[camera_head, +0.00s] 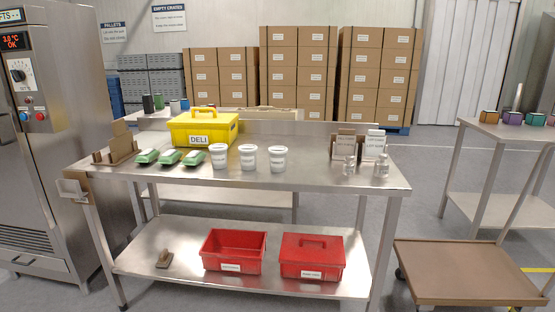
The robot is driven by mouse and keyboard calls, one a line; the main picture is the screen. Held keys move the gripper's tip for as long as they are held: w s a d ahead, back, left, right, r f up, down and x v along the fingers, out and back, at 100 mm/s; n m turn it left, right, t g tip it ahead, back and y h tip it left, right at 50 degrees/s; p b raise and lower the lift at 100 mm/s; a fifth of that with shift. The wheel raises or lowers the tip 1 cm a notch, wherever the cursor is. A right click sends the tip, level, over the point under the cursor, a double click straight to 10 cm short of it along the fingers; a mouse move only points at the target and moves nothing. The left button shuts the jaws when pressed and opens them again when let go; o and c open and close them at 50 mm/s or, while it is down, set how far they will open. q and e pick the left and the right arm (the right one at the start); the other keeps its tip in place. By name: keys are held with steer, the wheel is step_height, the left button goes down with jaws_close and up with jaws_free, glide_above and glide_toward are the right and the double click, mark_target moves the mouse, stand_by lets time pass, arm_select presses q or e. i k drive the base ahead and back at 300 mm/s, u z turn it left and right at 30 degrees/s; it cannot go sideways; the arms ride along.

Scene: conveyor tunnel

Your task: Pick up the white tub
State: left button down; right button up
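The steel table (320,178) is in front of me. Neither of my grippers shows in the head view.
Left of the tubs lie green packs (170,157); behind stands a yellow DELI box (203,128). Glass jars (381,165) and card holders (374,145) stand right. Red boxes (312,257) are on the lower shelf. A brown cart (465,272) stands right.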

mark_target(278, 154)
steer(key=k, duration=0.9)
steer(key=z, duration=0.85)
steer(key=i, duration=2.1)
steer(key=u, duration=0.6)
